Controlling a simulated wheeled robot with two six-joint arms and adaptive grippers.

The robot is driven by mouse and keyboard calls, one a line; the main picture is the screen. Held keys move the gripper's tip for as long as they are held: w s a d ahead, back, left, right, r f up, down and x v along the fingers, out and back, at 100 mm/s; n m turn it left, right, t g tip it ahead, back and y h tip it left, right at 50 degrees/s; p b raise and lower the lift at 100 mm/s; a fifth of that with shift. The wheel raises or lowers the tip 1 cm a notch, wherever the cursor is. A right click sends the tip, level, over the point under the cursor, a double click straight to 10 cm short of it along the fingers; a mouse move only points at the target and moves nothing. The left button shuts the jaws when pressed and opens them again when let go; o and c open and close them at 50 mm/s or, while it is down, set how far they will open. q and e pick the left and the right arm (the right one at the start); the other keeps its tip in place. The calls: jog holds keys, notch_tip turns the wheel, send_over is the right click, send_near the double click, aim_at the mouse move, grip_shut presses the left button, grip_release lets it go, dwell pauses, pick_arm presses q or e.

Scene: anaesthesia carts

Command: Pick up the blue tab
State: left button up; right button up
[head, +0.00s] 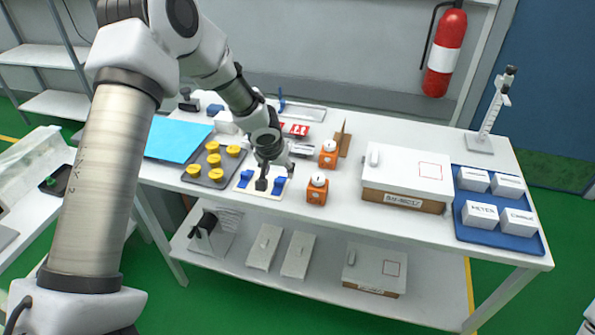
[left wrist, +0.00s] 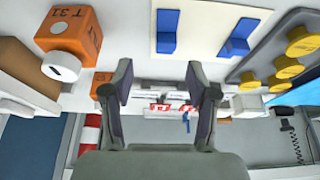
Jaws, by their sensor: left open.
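Two blue tabs stand on a cream board on the table. In the head view one blue tab (head: 246,175) is at the board's left and the other blue tab (head: 280,184) at its right. The left wrist view shows a blue tab (left wrist: 166,32) and another blue tab (left wrist: 236,40) on the cream board (left wrist: 200,12). My left gripper (head: 263,180) is over the board between the tabs in the head view. In the left wrist view my left gripper (left wrist: 158,78) has its fingers apart with nothing between them.
Orange cubes (head: 317,188) stand right of the board. A grey tray (head: 213,168) with yellow knobs is to its left, near a light blue sheet (head: 176,139). A white box (head: 408,172) and a blue tray (head: 500,235) with white boxes are further right.

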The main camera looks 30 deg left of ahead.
aim_at(279, 180)
pick_arm(q)
jog(key=shift+f, duration=0.5)
jog(key=shift+a+f+p, duration=0.2)
jog(key=shift+f+p, duration=0.1)
jog(key=shift+p, duration=0.15)
jog(key=x, duration=0.1)
jog(key=p+x, duration=0.1)
jog(key=x, duration=0.2)
jog(key=shift+w+a+f+p, duration=0.2)
jog(key=shift+w+a+p, duration=0.15)
jog(key=shift+p, duration=0.05)
jog(key=shift+f, duration=0.25)
jog(key=shift+s+r, duration=0.1)
jog(key=shift+r, duration=0.05)
jog(key=shift+c, duration=0.7)
jog(key=c, duration=0.7)
